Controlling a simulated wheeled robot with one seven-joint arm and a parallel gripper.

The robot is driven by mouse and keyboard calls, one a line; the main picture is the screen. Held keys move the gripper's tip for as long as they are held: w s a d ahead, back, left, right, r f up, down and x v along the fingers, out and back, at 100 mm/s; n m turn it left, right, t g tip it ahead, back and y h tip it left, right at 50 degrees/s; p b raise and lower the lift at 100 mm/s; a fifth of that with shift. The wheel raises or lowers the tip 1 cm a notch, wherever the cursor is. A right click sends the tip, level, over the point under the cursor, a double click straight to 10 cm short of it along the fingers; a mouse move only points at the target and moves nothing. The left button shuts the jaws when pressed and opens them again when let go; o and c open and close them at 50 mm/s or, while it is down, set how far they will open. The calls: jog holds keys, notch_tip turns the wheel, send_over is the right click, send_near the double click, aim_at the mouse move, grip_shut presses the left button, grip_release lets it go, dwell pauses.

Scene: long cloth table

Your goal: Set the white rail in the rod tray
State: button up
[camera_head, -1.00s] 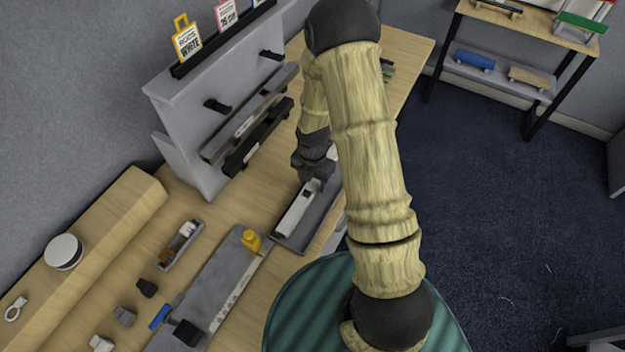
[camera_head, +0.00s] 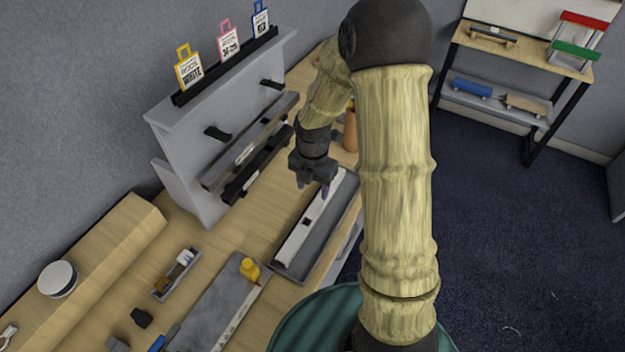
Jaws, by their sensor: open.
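The white rail (camera_head: 297,237) lies inside the grey rod tray (camera_head: 333,229), along its left side. It runs lengthwise with the tray and has a small dark mark on it. My gripper (camera_head: 313,188) is above the far part of the rail, fingers pointing down, open and apart from the rail as far as I can see. The far end of the rail is partly behind my gripper.
A grey rack (camera_head: 190,140) with a dark rail and a grey rail on pegs stands left of my gripper. A grey board (camera_head: 215,300) with a yellow bottle (camera_head: 250,270) lies nearer. A small parts tray (camera_head: 177,273) and an orange-brown cylinder (camera_head: 351,132) are also on the table.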

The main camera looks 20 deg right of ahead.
jog(key=shift+r, duration=1.35)
jog(key=s+r+m+t, duration=0.1)
jog(key=s+r+m, duration=0.2)
jog(key=m, duration=1)
jog(key=s+r+m+t, duration=0.1)
jog(key=s+r+m, duration=0.3)
jog(key=s+m, duration=0.5)
jog(key=m, duration=0.5)
jog(key=shift+s+t, duration=0.15)
jog(key=shift+t, duration=0.15)
